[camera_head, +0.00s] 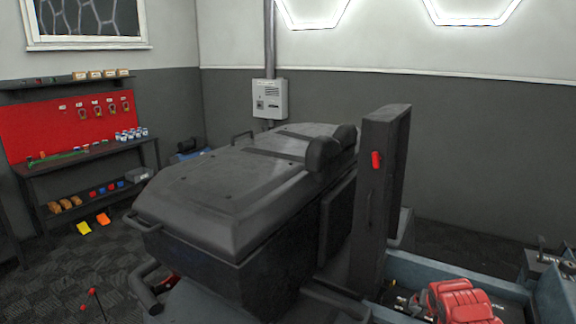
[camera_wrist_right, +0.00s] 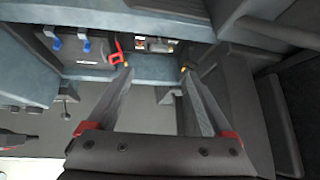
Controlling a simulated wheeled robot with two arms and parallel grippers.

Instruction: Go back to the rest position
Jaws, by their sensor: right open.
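My right gripper (camera_wrist_right: 157,72) shows in the right wrist view with its two grey fingers spread apart and nothing between them. Past the fingertips are a blue-grey ledge (camera_wrist_right: 150,74) and a red hook-shaped item (camera_wrist_right: 116,52) near the left fingertip. I cannot tell if the fingers touch anything.
A large dark machine (camera_head: 225,200) fills the middle of the head view. A tall dark panel (camera_head: 378,200) stands beside it. A workbench (camera_head: 85,155) stands at left.

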